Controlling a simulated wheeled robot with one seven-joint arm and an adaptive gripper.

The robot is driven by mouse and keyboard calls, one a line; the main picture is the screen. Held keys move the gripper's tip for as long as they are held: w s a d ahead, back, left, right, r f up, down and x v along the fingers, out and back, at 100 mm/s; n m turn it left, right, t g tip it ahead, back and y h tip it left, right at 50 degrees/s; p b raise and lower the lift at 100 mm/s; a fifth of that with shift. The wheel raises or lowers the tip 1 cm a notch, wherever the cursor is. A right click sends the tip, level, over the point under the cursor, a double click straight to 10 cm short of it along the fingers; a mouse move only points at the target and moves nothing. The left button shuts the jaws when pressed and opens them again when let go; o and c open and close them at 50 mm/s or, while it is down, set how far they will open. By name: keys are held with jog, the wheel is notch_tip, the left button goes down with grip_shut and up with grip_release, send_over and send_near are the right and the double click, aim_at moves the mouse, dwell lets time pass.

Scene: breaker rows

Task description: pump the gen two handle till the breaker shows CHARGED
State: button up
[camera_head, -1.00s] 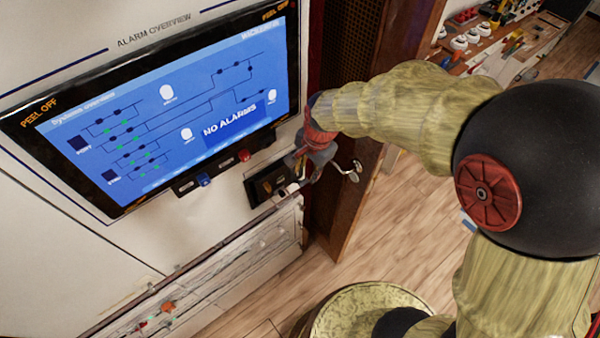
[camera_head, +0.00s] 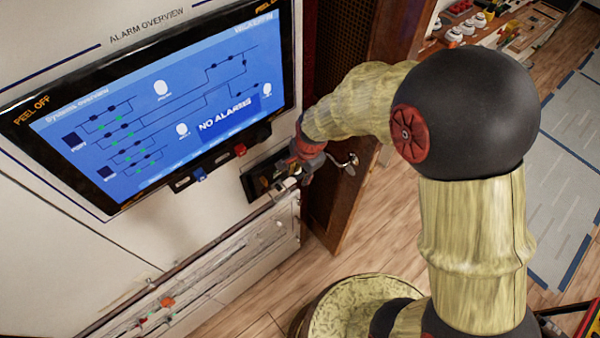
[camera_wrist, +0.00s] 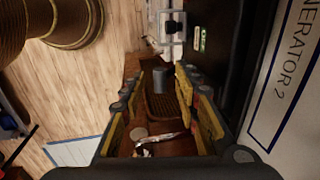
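The GENERATOR 2 label (camera_wrist: 293,75) runs down the right side of the wrist view, on the light panel. A dark recessed breaker unit (camera_head: 258,184) sits below and right of the screen in the head view; my gripper (camera_head: 287,184) is at its front and hides part of it. In the wrist view my gripper (camera_wrist: 158,80) is open, with gaps between its yellow-padded fingers. A short grey cylinder (camera_wrist: 160,76) shows between the fingertips; I cannot tell whether it is the pump handle. A small green indicator (camera_wrist: 203,39) is beyond the fingers, too small to read.
A blue screen (camera_head: 170,110) reading NO ALARMS hangs on the panel, with a blue button (camera_head: 200,174) and a red button (camera_head: 240,150) below. A brown door (camera_head: 345,205) with a silver lever (camera_head: 349,163) stands close right of my gripper. Wooden floor (camera_head: 385,240) is open beyond.

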jog(key=shift+c, duration=0.2)
jog(key=c, duration=0.8)
dwell(0.3)
